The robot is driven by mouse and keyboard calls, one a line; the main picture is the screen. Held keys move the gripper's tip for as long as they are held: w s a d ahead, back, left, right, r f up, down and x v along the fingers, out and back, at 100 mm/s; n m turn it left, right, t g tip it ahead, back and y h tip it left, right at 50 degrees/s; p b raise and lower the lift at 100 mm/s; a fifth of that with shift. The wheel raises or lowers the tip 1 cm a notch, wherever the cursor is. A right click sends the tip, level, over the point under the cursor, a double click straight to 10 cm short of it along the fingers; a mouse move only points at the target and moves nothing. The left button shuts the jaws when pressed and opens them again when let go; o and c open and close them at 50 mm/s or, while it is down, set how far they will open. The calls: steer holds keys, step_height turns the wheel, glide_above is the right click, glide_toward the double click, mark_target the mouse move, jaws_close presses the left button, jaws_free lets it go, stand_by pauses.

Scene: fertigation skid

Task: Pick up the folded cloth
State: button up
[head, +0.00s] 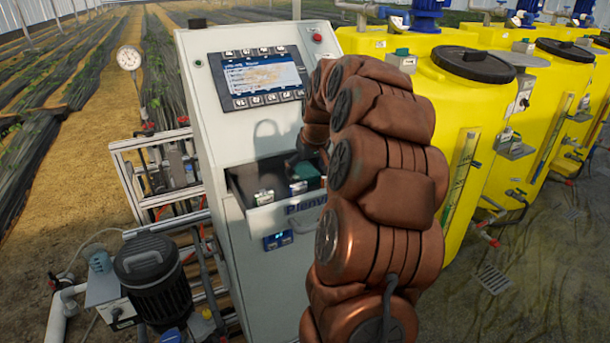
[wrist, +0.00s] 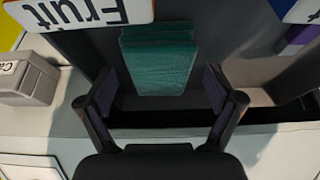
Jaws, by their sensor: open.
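The folded cloth (wrist: 158,62) is teal and lies in layers on the dark floor of a drawer in the wrist view. In the head view a teal patch of it (head: 307,171) shows in the open drawer (head: 232,187) of the grey cabinet, partly hidden by my arm. My gripper (wrist: 160,90) is open and empty, with one finger on each side of the cloth's near end. A gap shows between the cloth and each finger. In the head view my arm hides most of my gripper.
A white sign reading "Fruit" (wrist: 75,12) is at the top left of the wrist view. A grey box (wrist: 22,82) is at the left, outside the drawer. A purple item (wrist: 299,38) is at the right. The control screen (head: 255,77) is above the drawer; yellow tanks (head: 455,110) stand right.

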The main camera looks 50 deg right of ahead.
mark_target(303, 167)
steer(key=shift+c, duration=0.3)
steer(key=c, duration=1.2)
steer(key=shift+r+p, duration=0.2)
steer(key=shift+p, duration=0.1)
steer(key=shift+r+p, duration=0.15)
steer(key=shift+p, duration=0.15)
steer(key=shift+r+b, duration=0.6)
steer(key=shift+r, duration=0.65)
steer(key=shift+s, duration=0.1)
steer(key=shift+s+a+f+t+h+b, duration=0.1)
steer(key=shift+s+t+h+b, duration=0.15)
steer(key=shift+t+b, duration=0.45)
steer(key=shift+s+a+f+t+h+b, duration=0.15)
steer(key=shift+t+h+b, duration=0.1)
steer(key=shift+t+b, duration=0.45)
steer(key=shift+s+r+t+b, duration=0.1)
steer(key=shift+r+t+b, duration=0.2)
